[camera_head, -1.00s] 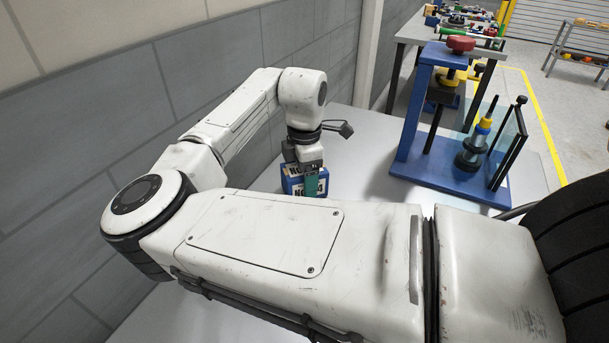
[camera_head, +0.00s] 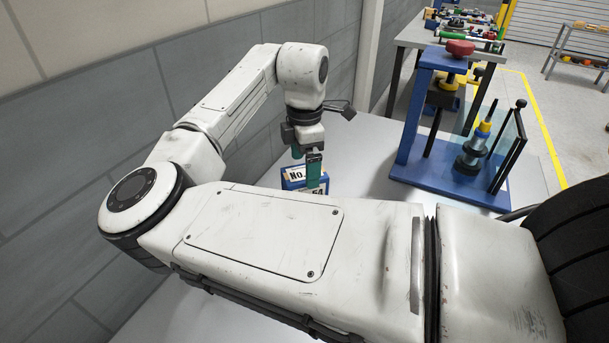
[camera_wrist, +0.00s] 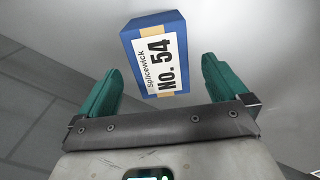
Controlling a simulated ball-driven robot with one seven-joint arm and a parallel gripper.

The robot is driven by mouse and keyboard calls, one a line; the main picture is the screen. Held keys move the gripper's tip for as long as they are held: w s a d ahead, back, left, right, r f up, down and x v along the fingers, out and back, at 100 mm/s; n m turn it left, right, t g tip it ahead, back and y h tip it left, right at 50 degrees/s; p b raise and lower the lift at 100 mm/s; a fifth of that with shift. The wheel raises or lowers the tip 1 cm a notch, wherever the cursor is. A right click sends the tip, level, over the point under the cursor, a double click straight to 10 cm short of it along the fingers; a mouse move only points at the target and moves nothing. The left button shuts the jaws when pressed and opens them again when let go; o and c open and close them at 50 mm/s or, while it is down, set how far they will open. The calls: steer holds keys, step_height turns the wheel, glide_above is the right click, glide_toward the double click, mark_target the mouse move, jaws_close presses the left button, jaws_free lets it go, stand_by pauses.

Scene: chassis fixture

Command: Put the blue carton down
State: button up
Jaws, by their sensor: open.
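The blue carton (camera_head: 292,184), with a white "No. 54" label, stands on the light table (camera_head: 358,170) in the head view, its lower part hidden behind my arm. My gripper (camera_head: 306,170) is just above it, with green fingers pointing down. In the wrist view the carton (camera_wrist: 128,38) lies beyond and between the fingertips. My gripper (camera_wrist: 162,78) is open there, with a clear gap on both sides of the carton. The fingers do not touch it.
A blue fixture (camera_head: 425,172) with a red knob, a clear panel and a yellow-banded part stands on the table to the right. A grey block wall (camera_head: 90,130) runs along the left. Bare table lies between the carton and the fixture.

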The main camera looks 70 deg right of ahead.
step_height(320, 180, up, 7)
steer(key=shift+f, duration=0.1)
stand_by(0.7)
